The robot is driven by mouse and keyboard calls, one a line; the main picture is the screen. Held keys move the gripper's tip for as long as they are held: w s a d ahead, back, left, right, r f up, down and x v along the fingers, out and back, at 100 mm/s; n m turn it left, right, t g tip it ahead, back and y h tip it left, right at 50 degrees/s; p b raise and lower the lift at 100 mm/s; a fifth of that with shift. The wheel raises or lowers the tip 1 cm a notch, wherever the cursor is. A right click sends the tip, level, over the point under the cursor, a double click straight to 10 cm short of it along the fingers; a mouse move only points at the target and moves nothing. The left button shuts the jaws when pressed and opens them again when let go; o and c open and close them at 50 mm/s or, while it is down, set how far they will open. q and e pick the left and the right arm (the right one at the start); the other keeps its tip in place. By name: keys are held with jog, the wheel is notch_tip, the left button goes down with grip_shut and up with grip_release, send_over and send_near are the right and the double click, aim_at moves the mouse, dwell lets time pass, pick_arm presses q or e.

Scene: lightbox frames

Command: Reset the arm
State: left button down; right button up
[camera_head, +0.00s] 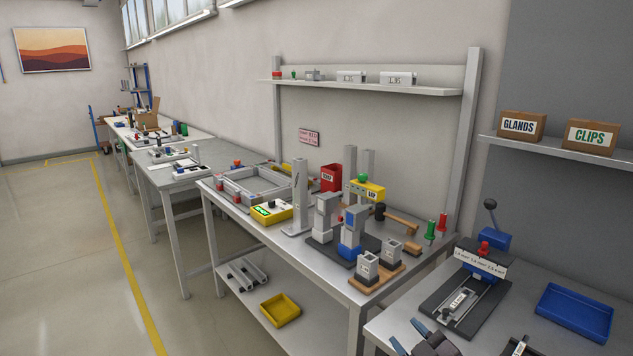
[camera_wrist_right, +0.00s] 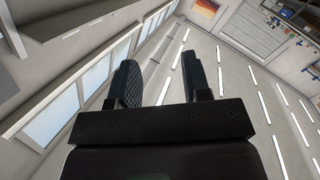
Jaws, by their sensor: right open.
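My right gripper (camera_head: 408,336) shows at the bottom edge of the head view, in front of the bench on the right. Its two dark fingers stand apart with nothing between them. In the right wrist view the gripper (camera_wrist_right: 160,62) is also open and empty, with ceiling lights and windows behind its fingers. My left gripper is in neither view.
A press with a blue body (camera_head: 484,268) and a blue tray (camera_head: 575,312) stand on the right bench, close to my right gripper. The middle workbench (camera_head: 290,243) carries several fixtures, and a yellow tray (camera_head: 280,310) lies on its lower shelf. The floor at left is clear.

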jog(key=s+d+f+m+g+h, duration=0.2)
jog(key=s+d+f+m, duration=0.3)
jog(key=s+f, duration=0.5)
jog(key=s+d+f+m+g+h, duration=0.2)
jog(key=s+d+f+m+h, duration=0.2)
jog(key=s+f, duration=0.6)
jog(key=s+d, duration=0.1)
jog(key=s, duration=0.3)
jog(key=shift+f+m+g, duration=0.3)
jog(key=shift+m+g, duration=0.1)
